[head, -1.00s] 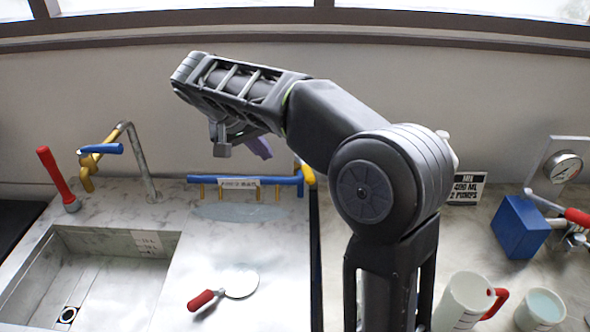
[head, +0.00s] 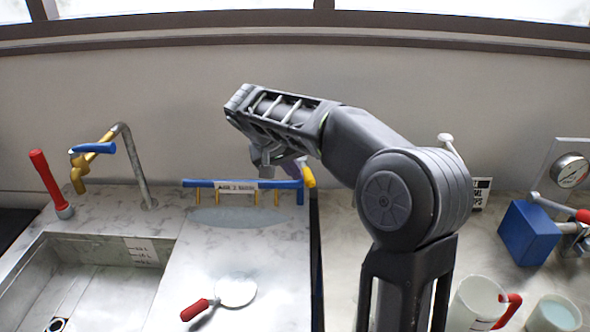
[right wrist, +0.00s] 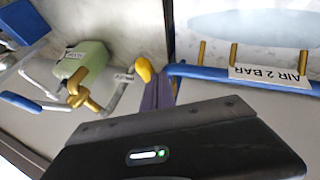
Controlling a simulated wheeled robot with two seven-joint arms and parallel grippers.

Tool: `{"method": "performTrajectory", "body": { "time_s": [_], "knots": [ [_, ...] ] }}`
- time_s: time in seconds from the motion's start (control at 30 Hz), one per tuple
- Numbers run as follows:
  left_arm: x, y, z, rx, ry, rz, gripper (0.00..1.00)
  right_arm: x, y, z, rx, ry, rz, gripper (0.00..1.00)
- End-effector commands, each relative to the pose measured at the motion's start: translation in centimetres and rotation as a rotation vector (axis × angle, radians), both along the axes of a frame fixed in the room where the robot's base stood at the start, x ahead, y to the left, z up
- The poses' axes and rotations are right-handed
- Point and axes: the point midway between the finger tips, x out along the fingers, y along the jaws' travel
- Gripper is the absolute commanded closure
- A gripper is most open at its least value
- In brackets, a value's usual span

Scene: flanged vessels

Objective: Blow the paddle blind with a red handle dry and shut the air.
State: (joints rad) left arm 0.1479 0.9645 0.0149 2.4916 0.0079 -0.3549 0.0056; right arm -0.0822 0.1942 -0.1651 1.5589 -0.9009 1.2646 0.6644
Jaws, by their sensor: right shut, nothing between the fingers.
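The paddle blind (head: 237,291), a pale round disc with a red handle (head: 195,309), lies flat on the counter right of the sink. Behind it the blue air pipe (head: 270,184) carries short brass nozzles and a label reading AIR 2 BAR; it also shows in the right wrist view (right wrist: 220,74). A yellow handle (head: 309,177) is at the pipe's right end; a yellow knob (right wrist: 144,70) shows beside that end in the right wrist view. My right gripper (head: 275,168) is shut and empty, just left of the yellow handle in the head view; contact cannot be told. My left gripper is out of view.
The sink (head: 95,285) is at left, with a brass tap (head: 79,172) and a red-handled tool (head: 50,182). A bluish oval patch (head: 245,217) lies below the pipe. A blue block (head: 528,232), a red-handled jug (head: 472,305) and a cup (head: 553,315) stand at right.

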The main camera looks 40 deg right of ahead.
Motion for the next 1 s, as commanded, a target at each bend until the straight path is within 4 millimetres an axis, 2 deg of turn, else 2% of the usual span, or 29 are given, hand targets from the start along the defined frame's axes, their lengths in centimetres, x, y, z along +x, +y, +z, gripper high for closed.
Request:
{"method": "performTrajectory", "body": {
  "time_s": [0.27, 0.5, 1.0],
  "knots": [
    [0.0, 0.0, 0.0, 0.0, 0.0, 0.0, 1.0, 0.0, -0.1, 0.0, 0.0, 0.0, 0.0, 1.0],
    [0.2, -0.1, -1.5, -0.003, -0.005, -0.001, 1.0, -0.8, -1.2, -0.5, 0.0, -0.002, 0.058, 1.0],
    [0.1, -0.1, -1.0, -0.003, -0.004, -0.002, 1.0, -0.6, -1.2, 0.1, -0.001, 0.001, 0.063, 1.0]
  ]
}}
